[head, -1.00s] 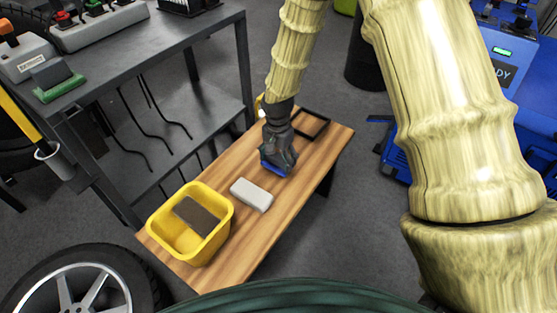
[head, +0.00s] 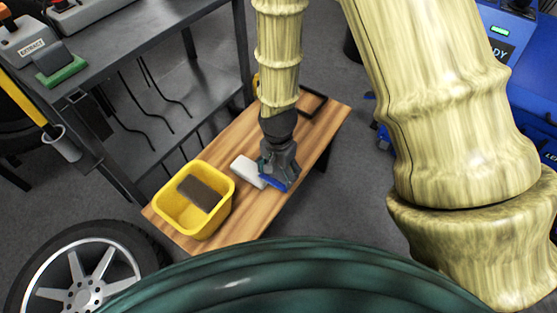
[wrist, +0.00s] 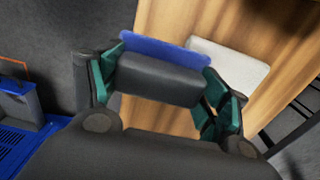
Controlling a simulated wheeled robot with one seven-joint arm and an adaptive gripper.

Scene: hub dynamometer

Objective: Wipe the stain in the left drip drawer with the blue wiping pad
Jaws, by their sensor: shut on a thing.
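My gripper (head: 277,160) is shut on the blue wiping pad (head: 274,184), above or near the right edge of the wooden bench. In the wrist view the green fingertips of my gripper (wrist: 158,84) clasp the pad's dark grey grip block, and the blue pad (wrist: 165,54) shows as a strip beyond it. I cannot tell how high the pad is above the wood. I cannot make out the left drip drawer or its stain in either view.
The wooden bench (head: 262,215) also bears a white-grey block (head: 243,171), a yellow bin (head: 170,212) with a dark pad (head: 199,192) in it, and a black frame (head: 313,104). A grey metal table (head: 130,45) stands left, a wheel (head: 85,280) lower left, and blue equipment (head: 500,60) right.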

